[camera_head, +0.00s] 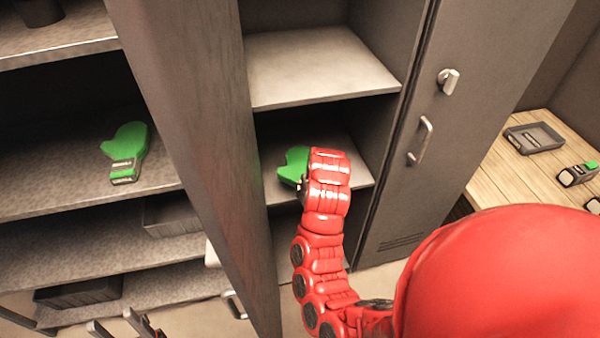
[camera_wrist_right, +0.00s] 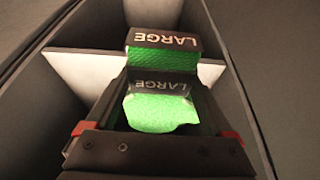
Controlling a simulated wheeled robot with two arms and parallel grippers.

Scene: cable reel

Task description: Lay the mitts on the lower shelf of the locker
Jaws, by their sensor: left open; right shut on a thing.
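A green mitt (camera_head: 293,164) with a dark cuff is in the open locker, over the lower shelf (camera_head: 358,168). My right gripper (camera_wrist_right: 160,104) is shut on this mitt (camera_wrist_right: 160,112), whose bands read LARGE in the right wrist view. My red right wrist hides part of the mitt and most of the gripper in the head view. I cannot tell whether the mitt touches the shelf. Another green mitt (camera_head: 126,142) with dark labels lies on a rack shelf at the left. My left gripper (camera_head: 116,327) is open and empty at the bottom left, partly cut off.
The locker's bare upper shelf (camera_head: 310,68) is just above my right wrist. A tall grey panel (camera_head: 195,110) stands to its left, and a shut door (camera_head: 460,120) with a handle to its right. A wooden bench (camera_head: 510,185) at the right holds a grey tray (camera_head: 535,138).

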